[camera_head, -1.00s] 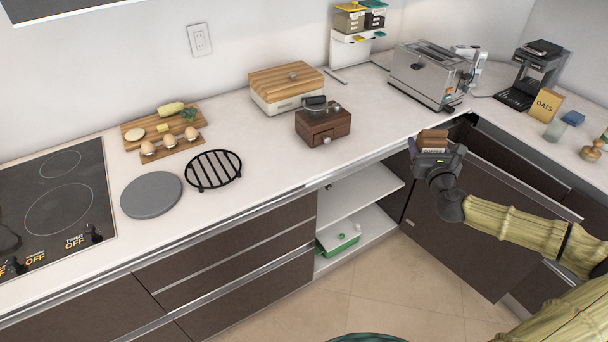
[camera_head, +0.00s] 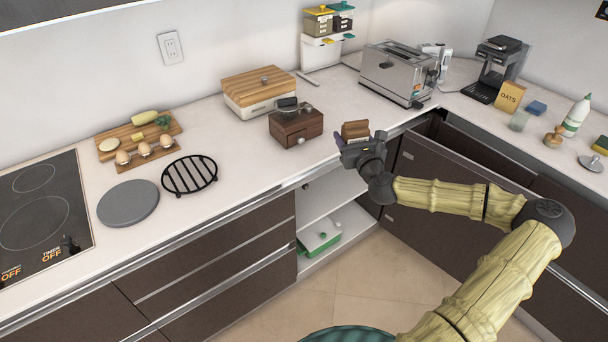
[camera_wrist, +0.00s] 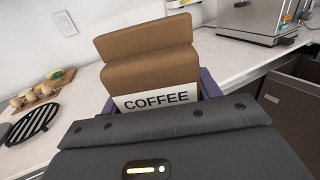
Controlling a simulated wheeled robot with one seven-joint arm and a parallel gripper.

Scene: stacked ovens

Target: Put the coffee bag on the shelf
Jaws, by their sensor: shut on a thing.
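The coffee bag (camera_head: 355,130) is brown with a white label reading COFFEE, which shows in the wrist view (camera_wrist: 150,72). My gripper (camera_head: 362,146) is shut on the bag and holds it upright near the counter's front edge, right of the wooden coffee grinder. The gripper body hides the bag's lower part. The open shelf unit (camera_head: 318,198) is under the counter, below and left of my gripper. It has a white middle board and a bottom level holding a green and white container.
The wooden grinder (camera_head: 296,128) stands on the counter (camera_head: 235,150) left of the bag. A toaster (camera_head: 397,74) stands behind, to the right. A drawer (camera_head: 450,150) right of the shelf appears open at its top. The green and white container (camera_head: 319,238) takes up part of the bottom shelf.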

